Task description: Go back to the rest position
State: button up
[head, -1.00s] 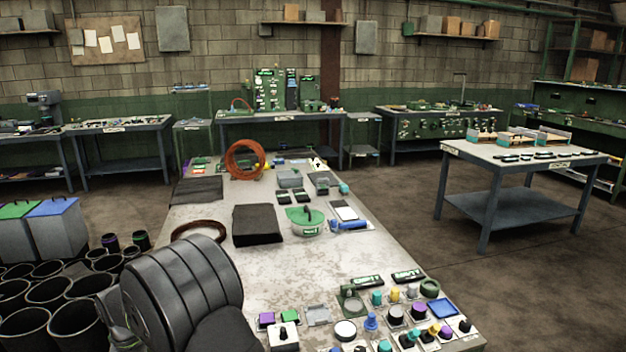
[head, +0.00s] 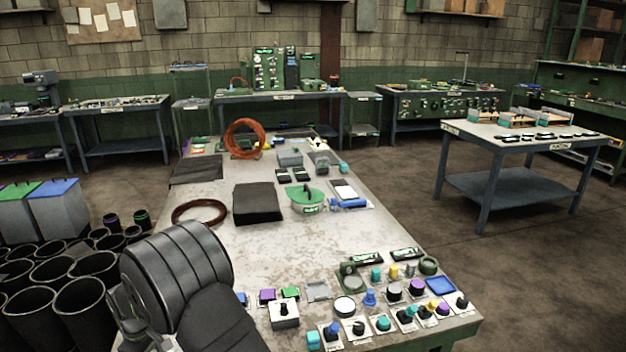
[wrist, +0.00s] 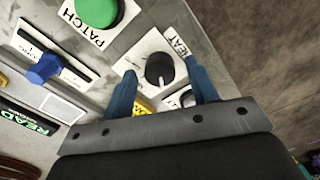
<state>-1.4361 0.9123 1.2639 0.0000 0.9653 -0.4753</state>
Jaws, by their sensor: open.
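In the wrist view my gripper (wrist: 159,65) is open, with its two blue fingers apart. Nothing is held between them. A black knob (wrist: 159,70) on a white plate, beside a label reading HEAT, shows in the gap between the fingers, beyond them. A green button (wrist: 97,11) marked PATCH and a blue knob (wrist: 43,68) lie to the left on the grey panel. In the head view my dark ribbed arm fills the lower left. The gripper's fingers cannot be made out there.
The long worktable (head: 290,255) has a clear middle. Knobs and buttons crowd its near right end. Black tubes (head: 85,300) stand at lower left; another table (head: 500,140) is at right.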

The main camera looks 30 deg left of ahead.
jog(key=m, duration=0.5)
jog(key=shift+m, duration=0.3)
jog(key=m, duration=0.5)
